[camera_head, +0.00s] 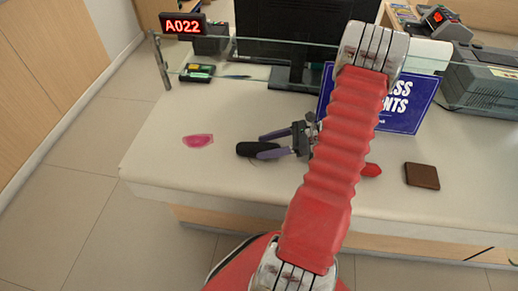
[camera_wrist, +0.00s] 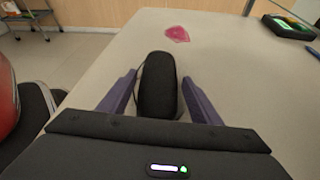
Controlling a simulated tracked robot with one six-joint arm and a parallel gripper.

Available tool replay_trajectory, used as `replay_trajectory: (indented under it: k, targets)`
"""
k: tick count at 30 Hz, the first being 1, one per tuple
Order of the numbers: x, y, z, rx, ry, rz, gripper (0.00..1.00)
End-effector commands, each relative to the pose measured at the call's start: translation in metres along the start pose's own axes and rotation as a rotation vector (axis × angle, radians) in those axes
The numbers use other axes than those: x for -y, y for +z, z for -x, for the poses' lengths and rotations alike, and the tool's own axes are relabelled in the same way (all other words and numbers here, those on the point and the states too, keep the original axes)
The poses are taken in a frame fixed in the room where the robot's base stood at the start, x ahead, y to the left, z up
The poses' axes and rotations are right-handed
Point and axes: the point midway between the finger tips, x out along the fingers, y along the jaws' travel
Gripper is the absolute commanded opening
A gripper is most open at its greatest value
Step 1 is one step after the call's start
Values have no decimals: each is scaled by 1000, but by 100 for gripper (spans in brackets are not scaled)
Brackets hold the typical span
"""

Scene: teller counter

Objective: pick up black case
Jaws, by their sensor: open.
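The black case (camera_head: 258,149) is a small, rounded, elongated case lying on the counter, left of my red arm in the head view. My gripper (camera_head: 281,143) has purple-grey fingers that reach around it from the right. In the wrist view the black case (camera_wrist: 158,85) lies between the two spread fingers of my gripper (camera_wrist: 160,97), one on each side. The fingers are open, with a visible gap to the case on the right. The near end of the case is close to my gripper's dark body.
A pink item (camera_head: 198,141) lies on the counter (camera_head: 160,160) to the left. A brown wallet (camera_head: 422,176) and a red object (camera_head: 371,170) lie to the right. A glass screen (camera_head: 215,74), monitor (camera_head: 290,35) and blue sign (camera_head: 405,105) stand behind.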

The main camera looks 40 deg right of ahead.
Motion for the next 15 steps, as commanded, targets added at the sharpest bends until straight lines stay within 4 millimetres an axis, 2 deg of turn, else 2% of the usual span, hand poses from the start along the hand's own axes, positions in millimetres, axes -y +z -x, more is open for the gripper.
replay_trajectory:
  k: [3,6,15]
  targets:
    - [0,1,-17,0,2,0,58]
    - [0,1,-25,0,1,0,58]
    - [0,0,-27,0,-1,0,58]
